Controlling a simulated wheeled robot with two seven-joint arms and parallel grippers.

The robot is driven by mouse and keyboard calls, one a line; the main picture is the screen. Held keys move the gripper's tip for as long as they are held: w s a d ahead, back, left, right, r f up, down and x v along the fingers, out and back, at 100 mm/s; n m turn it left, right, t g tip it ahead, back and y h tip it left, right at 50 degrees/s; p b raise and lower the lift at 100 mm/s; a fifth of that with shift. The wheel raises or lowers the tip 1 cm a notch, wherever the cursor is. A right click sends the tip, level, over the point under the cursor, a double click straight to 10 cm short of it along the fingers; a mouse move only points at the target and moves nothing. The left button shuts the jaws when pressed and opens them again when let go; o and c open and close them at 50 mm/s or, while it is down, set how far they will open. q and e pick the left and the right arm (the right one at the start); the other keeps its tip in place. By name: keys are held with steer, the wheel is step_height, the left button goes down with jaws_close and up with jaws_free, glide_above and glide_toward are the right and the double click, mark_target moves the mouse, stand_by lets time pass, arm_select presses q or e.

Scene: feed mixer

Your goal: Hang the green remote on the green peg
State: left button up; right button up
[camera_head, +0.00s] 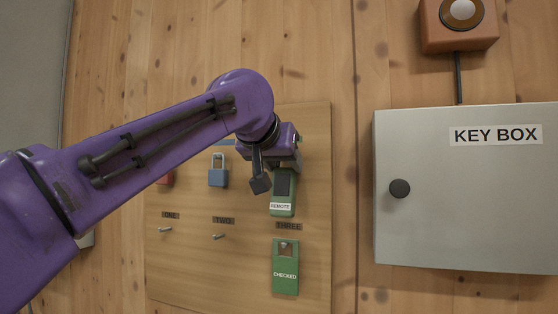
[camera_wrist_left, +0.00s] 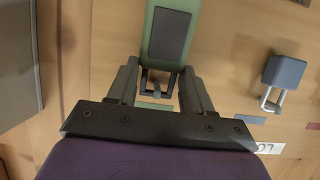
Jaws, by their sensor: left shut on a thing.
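The green remote (camera_head: 284,192), with a dark face and a white REMOTE label, is upright in the THREE column of the wooden board (camera_head: 318,200). My left gripper (camera_head: 276,166) is shut on its upper end. In the left wrist view the remote (camera_wrist_left: 170,35) extends away from between the fingers (camera_wrist_left: 158,85), with its dark loop (camera_wrist_left: 160,82) between them. A green strip (camera_wrist_left: 155,105) shows on the board there. The gripper hides the upper THREE peg in the head view. I cannot tell whether the loop is around a peg. My right gripper is out of view.
Two lower pegs (camera_head: 218,236) are bare. A grey key box (camera_head: 465,190) stands to the right.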

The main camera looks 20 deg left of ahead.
arm_select(q)
steer(key=o, duration=1.4)
steer(key=shift+s+b, duration=0.2)
steer(key=shift+b, duration=0.15)
steer(key=b+v, duration=0.4)
steer(key=v, duration=0.6)
steer(key=shift+r, duration=0.1)
